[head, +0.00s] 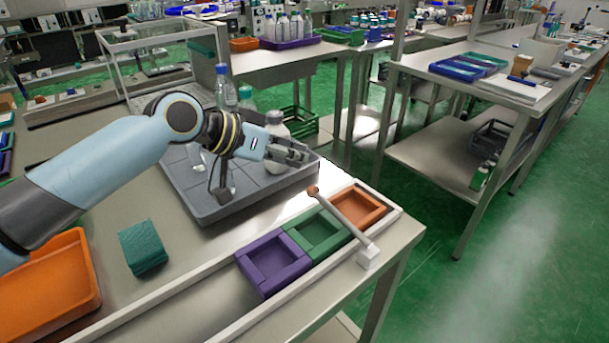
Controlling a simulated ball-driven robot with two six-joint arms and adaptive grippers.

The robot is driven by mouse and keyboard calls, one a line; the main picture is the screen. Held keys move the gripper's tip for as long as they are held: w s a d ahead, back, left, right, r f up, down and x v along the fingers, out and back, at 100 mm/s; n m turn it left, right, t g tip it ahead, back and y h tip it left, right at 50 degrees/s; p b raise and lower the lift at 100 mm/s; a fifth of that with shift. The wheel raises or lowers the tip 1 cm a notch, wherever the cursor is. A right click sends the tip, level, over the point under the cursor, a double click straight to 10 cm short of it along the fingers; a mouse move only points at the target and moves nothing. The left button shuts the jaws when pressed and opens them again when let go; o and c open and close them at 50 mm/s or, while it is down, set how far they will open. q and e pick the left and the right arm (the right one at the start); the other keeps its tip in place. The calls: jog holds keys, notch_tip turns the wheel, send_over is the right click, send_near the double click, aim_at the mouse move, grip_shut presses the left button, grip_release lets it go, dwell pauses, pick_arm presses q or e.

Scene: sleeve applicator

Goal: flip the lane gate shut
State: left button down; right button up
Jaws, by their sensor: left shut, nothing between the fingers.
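The lane gate (343,218) is a thin grey bar on a white block (368,257) at the bench's front right edge. It has a brown ball knob (313,191) at its far end. The bar slants across the lane, over the green bin and beside the orange one. My left gripper (303,154) is shut and empty, above the right part of the grey tray, up and left of the knob and apart from it. My right gripper is not in view.
A purple bin (272,266), a green bin (317,232) and an orange bin (358,207) sit in the white-railed lane. Bottles stand in the grey tray (235,210), one close behind my left gripper. A green block (143,248) and an orange tray (40,290) are at left.

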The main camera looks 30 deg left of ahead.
pick_arm(q)
jog(key=f, duration=0.1)
jog(key=d+f, duration=0.1)
jog(key=w+f, duration=0.1)
jog(key=shift+d+f, duration=0.3)
jog(key=shift+f, duration=0.3)
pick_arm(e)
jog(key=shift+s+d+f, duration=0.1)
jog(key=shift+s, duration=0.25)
pick_arm(q)
jog(key=f+b, duration=0.2)
jog(key=f, duration=0.1)
jog(key=shift+w+a+b, duration=0.1)
jog(key=shift+a+b, duration=0.2)
jog(key=shift+a, duration=0.1)
jog(key=shift+r, duration=0.2)
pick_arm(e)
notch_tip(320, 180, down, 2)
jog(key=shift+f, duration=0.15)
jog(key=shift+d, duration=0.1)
pick_arm(q)
jog(key=v, duration=1.2)
